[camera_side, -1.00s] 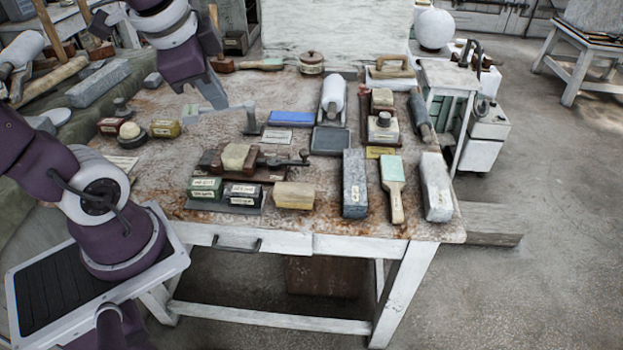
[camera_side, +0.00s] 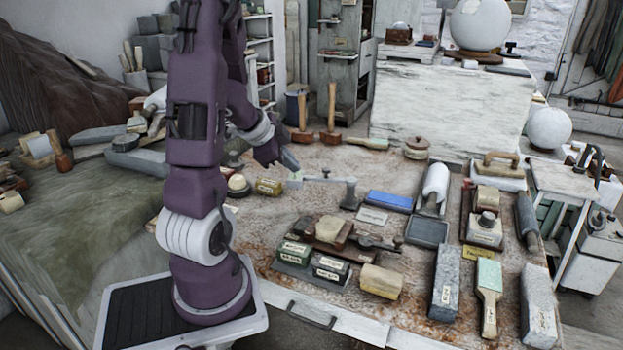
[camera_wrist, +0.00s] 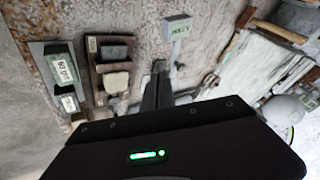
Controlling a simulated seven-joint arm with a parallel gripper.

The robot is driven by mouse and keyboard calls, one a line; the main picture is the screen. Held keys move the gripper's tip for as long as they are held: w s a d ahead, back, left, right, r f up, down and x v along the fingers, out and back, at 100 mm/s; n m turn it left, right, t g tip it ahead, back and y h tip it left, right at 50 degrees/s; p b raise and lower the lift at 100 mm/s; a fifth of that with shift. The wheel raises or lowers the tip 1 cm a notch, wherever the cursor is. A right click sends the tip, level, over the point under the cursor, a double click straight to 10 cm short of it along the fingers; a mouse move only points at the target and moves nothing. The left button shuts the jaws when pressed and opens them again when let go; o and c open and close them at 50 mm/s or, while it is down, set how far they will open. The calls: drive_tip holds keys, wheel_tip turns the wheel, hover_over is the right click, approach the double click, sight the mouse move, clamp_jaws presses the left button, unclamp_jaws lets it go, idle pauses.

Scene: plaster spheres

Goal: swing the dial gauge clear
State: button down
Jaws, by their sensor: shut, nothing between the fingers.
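The dial gauge (camera_side: 325,180) stands on the workbench (camera_side: 310,160). Its dark post and base (camera_side: 349,198) are left of a blue block, and its thin grey arm reaches left to a small pale head with a greenish display (camera_side: 295,179). The head also shows in the wrist view (camera_wrist: 177,27), above and right of the fingertips. My gripper (camera_side: 289,160) is shut and empty, just behind and above the gauge head. The shut fingers show in the wrist view (camera_wrist: 158,68). I cannot tell whether they touch the gauge.
A blue block (camera_side: 389,201) lies right of the gauge post. A yellow box (camera_side: 268,187) and a round pale-topped pot (camera_side: 238,185) stand left of the gauge head.

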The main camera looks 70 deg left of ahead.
sight(314, 177)
drive_tip(key=a+r+x, duration=0.1)
drive_tip(key=a+x, duration=0.1)
drive_tip(key=x, duration=1)
drive_tip(key=shift+w+a, duration=0.2)
drive_tip(key=shift+a, duration=0.05)
drive_tip(key=a+m+h, duration=0.1)
drive_tip(key=a+m, duration=0.1)
drive_tip(key=shift+w+a+m+h, duration=0.25)
drive_tip(key=shift+w+m+h, duration=0.05)
drive_tip(key=shift+w+h, duration=0.1)
drive_tip(key=shift+w+a, duration=0.25)
drive_tip(key=shift+a, duration=0.2)
